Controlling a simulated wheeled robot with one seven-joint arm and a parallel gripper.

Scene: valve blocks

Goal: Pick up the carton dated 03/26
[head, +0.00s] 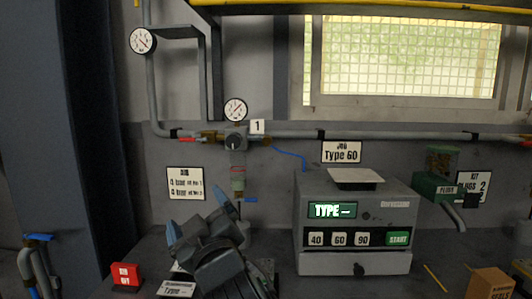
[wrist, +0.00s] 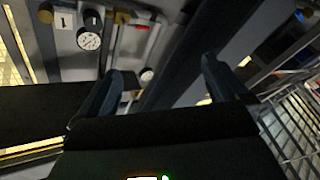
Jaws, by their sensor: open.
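A brown carton (head: 490,283) stands at the bottom right of the bench in the head view, cut by the lower edge. Its label is too small to read for a date. Part of a second carton (head: 524,266) shows at the right edge. I cannot tell which carton is dated 03/26. My gripper (head: 196,214) is open and empty above the bench at centre left, well left of the cartons. Its fingers point up toward the wall pipes. The wrist view shows both fingers apart with nothing between them (wrist: 163,70), and no carton.
A grey machine (head: 353,215) reading "TYPE –" stands between my gripper and the cartons. A green dispenser (head: 438,185) is behind the cartons. A red block (head: 127,274) is at the left. Wall pipes and a gauge (head: 235,109) are behind my gripper.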

